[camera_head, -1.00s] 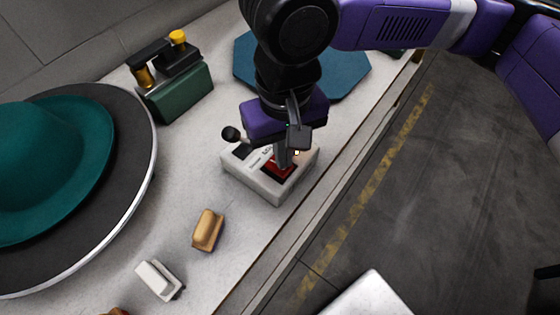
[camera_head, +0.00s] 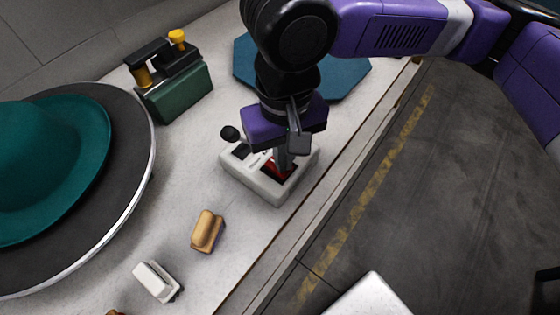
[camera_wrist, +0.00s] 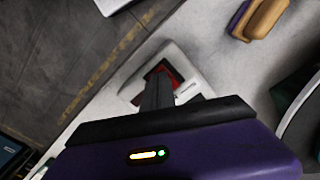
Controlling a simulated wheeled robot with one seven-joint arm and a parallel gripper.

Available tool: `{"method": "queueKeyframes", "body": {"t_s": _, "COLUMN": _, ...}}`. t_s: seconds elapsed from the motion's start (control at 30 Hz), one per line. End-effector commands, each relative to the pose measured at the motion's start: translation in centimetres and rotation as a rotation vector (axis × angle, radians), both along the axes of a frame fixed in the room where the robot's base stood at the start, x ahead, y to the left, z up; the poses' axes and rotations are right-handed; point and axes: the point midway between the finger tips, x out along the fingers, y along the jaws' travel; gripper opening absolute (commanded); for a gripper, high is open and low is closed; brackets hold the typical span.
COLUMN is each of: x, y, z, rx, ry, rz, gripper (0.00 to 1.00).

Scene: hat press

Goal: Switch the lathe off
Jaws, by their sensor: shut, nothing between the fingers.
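A light grey switch box (camera_head: 254,181) sits on the bench near its front edge. It has a red switch (camera_head: 283,172) at its right part and a black ball-topped lever (camera_head: 231,134) at its left end. My gripper (camera_head: 284,164) is shut and empty, pointing down with its fingertips at the red switch. The fingers hide part of the switch in both views. The wrist view shows the red switch (camera_wrist: 177,76) on the box (camera_wrist: 189,61) beyond my closed fingers (camera_wrist: 156,84). I cannot tell whether the fingertips touch it.
A teal hat (camera_head: 50,165) rests on a large dark disc (camera_head: 125,190) at the left. A green machine (camera_head: 180,96) with yellow knobs stands behind. A tan block (camera_head: 207,230) and a white block (camera_head: 157,281) lie in front on the bench. A blue octagonal mat (camera_head: 345,75) lies behind my arm.

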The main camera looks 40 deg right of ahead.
Motion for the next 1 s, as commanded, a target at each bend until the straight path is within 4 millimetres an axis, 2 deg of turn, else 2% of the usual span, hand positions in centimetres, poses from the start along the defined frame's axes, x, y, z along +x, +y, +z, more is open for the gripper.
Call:
{"method": "queueKeyframes", "body": {"t_s": 0.17, "x": 0.0, "y": 0.0, "z": 0.2, "rx": 0.0, "ry": 0.002, "rz": 0.0, "gripper": 0.0}}
{"method": "queueKeyframes", "body": {"t_s": 1.0, "x": 0.0, "y": 0.0, "z": 6.0, "rx": 0.001, "ry": 0.002, "rz": 0.0, "gripper": 0.0}}
